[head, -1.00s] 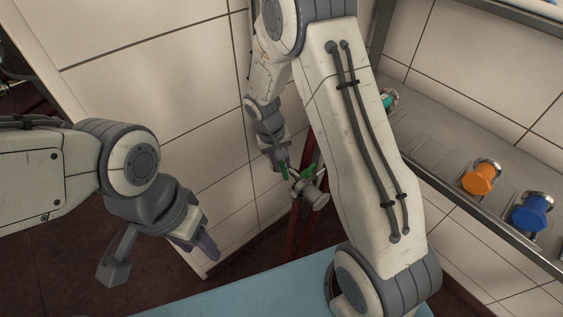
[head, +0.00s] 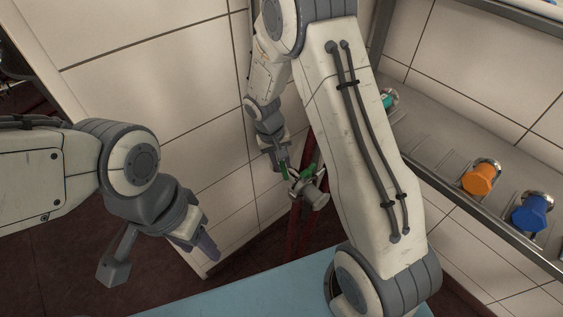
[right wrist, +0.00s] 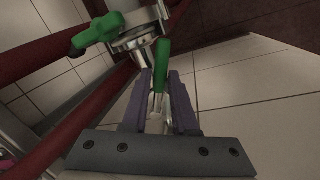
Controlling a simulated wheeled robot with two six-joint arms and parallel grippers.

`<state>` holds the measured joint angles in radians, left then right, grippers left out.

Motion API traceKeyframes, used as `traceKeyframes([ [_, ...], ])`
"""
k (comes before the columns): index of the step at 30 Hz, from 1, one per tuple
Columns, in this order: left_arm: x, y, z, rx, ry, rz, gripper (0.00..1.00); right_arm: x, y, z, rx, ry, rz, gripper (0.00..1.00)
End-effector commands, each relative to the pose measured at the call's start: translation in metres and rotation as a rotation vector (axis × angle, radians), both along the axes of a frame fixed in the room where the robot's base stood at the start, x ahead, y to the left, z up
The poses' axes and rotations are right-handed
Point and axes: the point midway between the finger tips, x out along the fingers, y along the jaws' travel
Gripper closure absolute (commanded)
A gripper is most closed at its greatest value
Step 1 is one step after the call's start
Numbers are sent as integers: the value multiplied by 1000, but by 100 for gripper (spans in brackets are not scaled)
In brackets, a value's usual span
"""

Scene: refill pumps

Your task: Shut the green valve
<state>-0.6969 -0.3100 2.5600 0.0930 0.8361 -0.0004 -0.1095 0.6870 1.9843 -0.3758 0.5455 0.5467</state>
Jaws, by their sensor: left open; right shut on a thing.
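The green valve (head: 310,171) is on a metal pipe fitting in front of the tiled wall in the head view. In the right wrist view, one green handle end (right wrist: 163,58) stands between my fingers and the other green end (right wrist: 98,30) reaches to the upper left. My right gripper (head: 283,167) is shut on the valve's handle; its purple fingers show in the right wrist view (right wrist: 164,90). My left gripper (head: 200,246) is open and empty at the lower left, well apart from the valve.
Red pipes (right wrist: 70,125) run beside the valve. A grey shelf (head: 437,140) at the right holds a teal-green item (head: 389,99), an orange one (head: 479,179) and a blue one (head: 532,213). A light blue surface (head: 245,290) lies at the bottom. My right arm covers the middle.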

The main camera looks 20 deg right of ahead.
Motion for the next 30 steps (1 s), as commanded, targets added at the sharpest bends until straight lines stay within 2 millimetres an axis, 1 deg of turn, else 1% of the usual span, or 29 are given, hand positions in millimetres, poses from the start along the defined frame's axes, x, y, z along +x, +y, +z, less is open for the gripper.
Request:
traceKeyframes([
  [12, 0, 0, 0, 0, 0, 0, 50, 1, 1, 1, 1, -3, -4, 100],
  [17, 0, 0, -1, 0, 0, 0, 50, 2, 3, 1, 1, -4, -39, 100],
  [23, 0, 0, -3, 0, 0, 0, 50, 4, 10, 0, 1, -5, -145, 100],
  [30, 0, 0, -4, 0, 0, 0, 50, 10, 23, 1, 1, -3, -354, 100],
])
